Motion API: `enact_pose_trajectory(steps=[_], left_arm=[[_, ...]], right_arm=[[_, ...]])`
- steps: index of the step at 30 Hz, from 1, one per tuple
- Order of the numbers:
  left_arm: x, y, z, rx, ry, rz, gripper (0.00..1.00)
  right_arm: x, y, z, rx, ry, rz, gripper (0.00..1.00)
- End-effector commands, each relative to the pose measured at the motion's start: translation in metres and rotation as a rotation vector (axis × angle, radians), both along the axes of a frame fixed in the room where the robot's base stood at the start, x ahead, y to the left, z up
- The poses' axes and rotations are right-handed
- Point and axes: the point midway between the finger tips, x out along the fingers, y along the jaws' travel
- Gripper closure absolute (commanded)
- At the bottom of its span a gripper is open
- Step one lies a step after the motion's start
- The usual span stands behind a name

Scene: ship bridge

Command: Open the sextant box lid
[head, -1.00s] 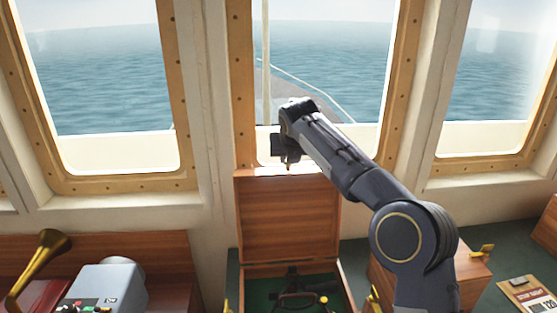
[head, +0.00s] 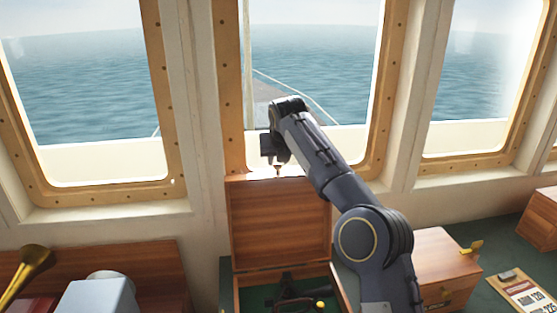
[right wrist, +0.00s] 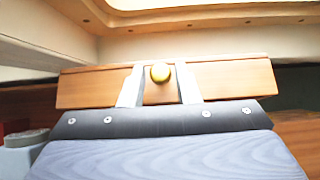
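The sextant box lid (head: 280,222) is a reddish-brown wooden panel standing up, open, at the back of its box in the head view. Below it, the box's green-lined inside (head: 258,295) shows a dark sextant (head: 295,288), partly cut off by the frame's bottom. My right gripper (head: 279,172) is at the lid's top edge, partly hidden by its wrist. In the right wrist view, its two pale fingers (right wrist: 160,88) stand apart on either side of a round brass knob (right wrist: 160,73) on the wooden lid (right wrist: 225,80). Gaps show between knob and fingers. My left gripper is out of view.
A wooden box with brass latches (head: 437,262) stands right of the sextant box, partly behind my right arm. A clipboard (head: 522,292) lies farther right on the green counter (head: 490,262). A brass horn-shaped piece (head: 25,270) and a grey-blue unit (head: 95,298) are at left. Windows are behind.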

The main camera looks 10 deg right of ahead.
Motion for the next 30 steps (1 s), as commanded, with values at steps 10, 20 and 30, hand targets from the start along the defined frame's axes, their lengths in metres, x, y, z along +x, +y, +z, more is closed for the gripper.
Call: enact_pose_trajectory(steps=[10,20,30], left_arm=[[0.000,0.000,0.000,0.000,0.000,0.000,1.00],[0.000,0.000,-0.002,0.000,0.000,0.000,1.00],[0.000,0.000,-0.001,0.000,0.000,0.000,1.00]], right_arm=[[-0.001,0.001,-0.002,0.000,0.008,0.001,0.56],[-0.024,0.002,0.031,0.000,0.004,0.001,0.56],[-0.046,0.002,0.061,0.000,0.007,0.001,0.56]])
